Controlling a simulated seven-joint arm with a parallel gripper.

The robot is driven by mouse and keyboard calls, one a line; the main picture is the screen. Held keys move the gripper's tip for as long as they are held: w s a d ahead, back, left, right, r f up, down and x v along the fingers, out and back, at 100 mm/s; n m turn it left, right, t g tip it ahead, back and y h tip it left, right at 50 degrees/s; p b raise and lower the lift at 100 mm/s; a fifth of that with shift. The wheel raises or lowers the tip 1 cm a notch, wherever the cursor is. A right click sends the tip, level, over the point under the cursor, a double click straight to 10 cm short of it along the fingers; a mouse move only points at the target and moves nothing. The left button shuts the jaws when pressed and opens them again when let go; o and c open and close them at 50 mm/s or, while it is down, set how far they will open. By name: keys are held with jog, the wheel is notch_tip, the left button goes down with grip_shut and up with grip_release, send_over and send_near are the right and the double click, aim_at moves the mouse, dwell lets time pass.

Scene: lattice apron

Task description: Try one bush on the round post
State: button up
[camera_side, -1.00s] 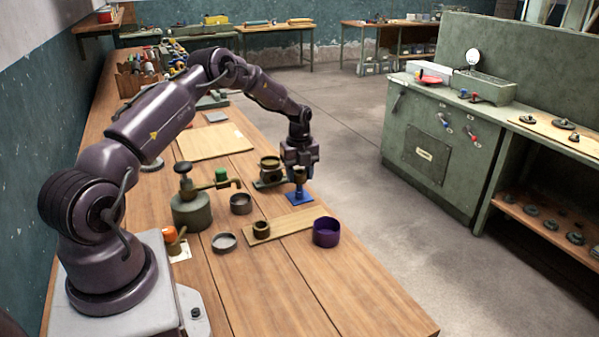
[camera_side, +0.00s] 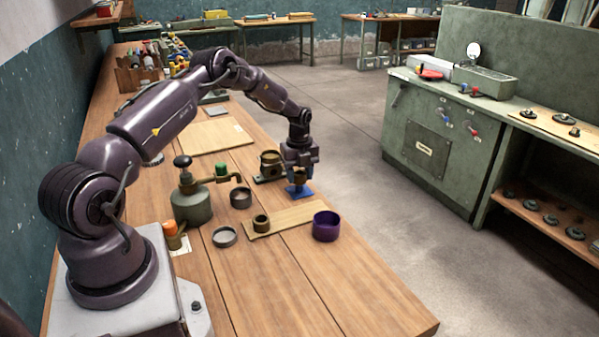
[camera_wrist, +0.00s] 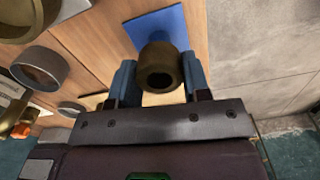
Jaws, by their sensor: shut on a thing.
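A brass-brown bush (camera_wrist: 160,68) sits between the two blue fingers of my gripper (camera_wrist: 160,82), which is shut on it. In the side view my gripper (camera_side: 300,172) and the bush are low over the blue base plate (camera_side: 299,191) near the table's right edge. The blue plate also shows behind the bush in the wrist view (camera_wrist: 150,22). The round post is hidden by the bush and fingers. I cannot tell whether the bush is around the post or just above it. A second brown bush (camera_side: 261,224) stands on a narrow wooden board (camera_side: 290,216).
A purple cup (camera_side: 326,227) stands at the board's right end. A brass fitting (camera_side: 269,167) is close to the left of my gripper. A grey cup (camera_side: 241,198), a shallow grey dish (camera_side: 224,236) and a green oil can (camera_side: 192,207) stand further left. The front table is clear.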

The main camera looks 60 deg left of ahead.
jog(key=shift+f, duration=0.25)
jog(key=o, duration=1.1)
